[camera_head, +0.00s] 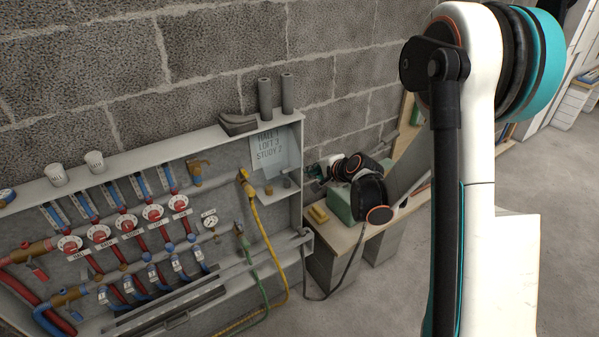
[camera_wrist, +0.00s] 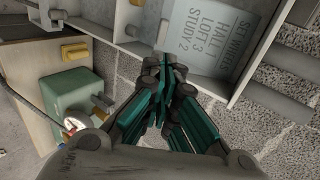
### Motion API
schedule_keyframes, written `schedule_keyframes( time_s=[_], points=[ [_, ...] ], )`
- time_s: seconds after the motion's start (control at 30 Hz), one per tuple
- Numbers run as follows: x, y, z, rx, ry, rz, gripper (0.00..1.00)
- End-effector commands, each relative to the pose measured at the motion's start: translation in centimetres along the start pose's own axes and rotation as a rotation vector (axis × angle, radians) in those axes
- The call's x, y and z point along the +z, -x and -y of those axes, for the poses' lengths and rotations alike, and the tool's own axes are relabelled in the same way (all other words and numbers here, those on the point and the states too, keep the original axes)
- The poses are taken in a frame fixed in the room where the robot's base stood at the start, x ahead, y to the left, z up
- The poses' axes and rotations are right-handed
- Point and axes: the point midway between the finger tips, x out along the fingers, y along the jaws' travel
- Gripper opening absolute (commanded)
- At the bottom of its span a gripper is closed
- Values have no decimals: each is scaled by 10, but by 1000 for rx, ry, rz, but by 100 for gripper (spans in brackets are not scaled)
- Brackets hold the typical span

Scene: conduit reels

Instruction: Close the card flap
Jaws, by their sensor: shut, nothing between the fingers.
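A pale grey card (camera_head: 277,152) printed with room names and numbers stands at the right end of the wall cabinet in the head view. In the wrist view the card (camera_wrist: 208,38) lies just beyond my fingers, to the upper right. Which part is the flap and how far it stands open I cannot tell. My gripper (camera_wrist: 166,72) is shut and empty, its dark tips close to the cabinet edge near the card; contact cannot be made out. In the head view my gripper is small and hard to make out, right of the cabinet.
The grey cabinet (camera_head: 150,156) holds valves, gauges and pipes. A green box (camera_head: 342,203) and a yellow block (camera_head: 318,213) sit on the bench to its right; the box (camera_wrist: 72,98) also shows in the wrist view. Two dark tubes (camera_head: 276,96) stand on the cabinet top.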

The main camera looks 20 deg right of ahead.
Motion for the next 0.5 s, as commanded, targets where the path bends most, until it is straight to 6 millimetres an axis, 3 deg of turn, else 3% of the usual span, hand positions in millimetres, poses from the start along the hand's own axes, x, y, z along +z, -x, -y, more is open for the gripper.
schedule_keyframes(
  time_s=[0.17, 0.5],
  points=[
    [0, -20, -1, -1, -1, 1, 0],
    [0, -87, -2, 0, 2, 1, 0]
  ],
)
